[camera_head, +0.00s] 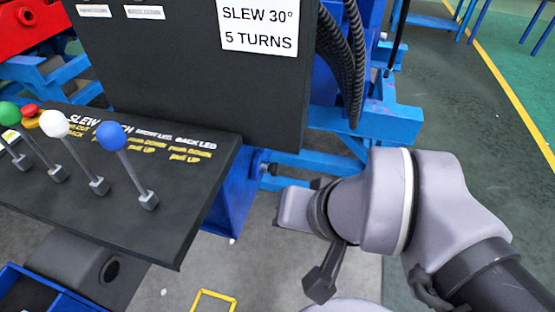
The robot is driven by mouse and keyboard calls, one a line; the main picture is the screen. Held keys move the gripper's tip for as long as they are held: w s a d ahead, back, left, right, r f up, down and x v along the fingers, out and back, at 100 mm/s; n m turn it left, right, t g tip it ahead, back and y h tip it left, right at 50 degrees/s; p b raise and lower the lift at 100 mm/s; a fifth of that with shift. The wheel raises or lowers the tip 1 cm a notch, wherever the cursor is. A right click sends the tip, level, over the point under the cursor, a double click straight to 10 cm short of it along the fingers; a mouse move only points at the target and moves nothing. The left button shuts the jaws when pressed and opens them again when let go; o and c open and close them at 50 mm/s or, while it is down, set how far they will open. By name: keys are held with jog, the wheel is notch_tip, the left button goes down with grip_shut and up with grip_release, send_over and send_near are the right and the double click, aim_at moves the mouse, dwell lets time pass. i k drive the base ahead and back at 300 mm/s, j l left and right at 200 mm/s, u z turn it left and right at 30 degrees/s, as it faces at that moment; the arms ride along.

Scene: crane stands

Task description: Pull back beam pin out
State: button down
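A small dark pin-like end (268,168) sticks out at the side of the blue beam (236,195), beside the control panel. It may be the back beam pin, but it is too small to be sure. My gripper (322,284) is at lower centre right, below and to the right of that end and apart from it. One dark finger shows, pointing down. My grey wrist hides the rest, so its opening and anything between the fingers cannot be seen.
A black control panel (190,195) with several ball-topped levers stands at left, under a dark board (190,70) with a slew sign (259,25). Black hoses (350,60) hang beside blue framework (385,122). A yellow outline (213,302) lies low in view. Green floor is open at right.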

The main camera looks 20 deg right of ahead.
aim_at(272, 169)
jog(key=i+l, duration=0.1)
jog(key=l, duration=1.25)
jog(key=i+l, duration=0.15)
jog(key=l, duration=0.5)
jog(key=u, duration=1.45)
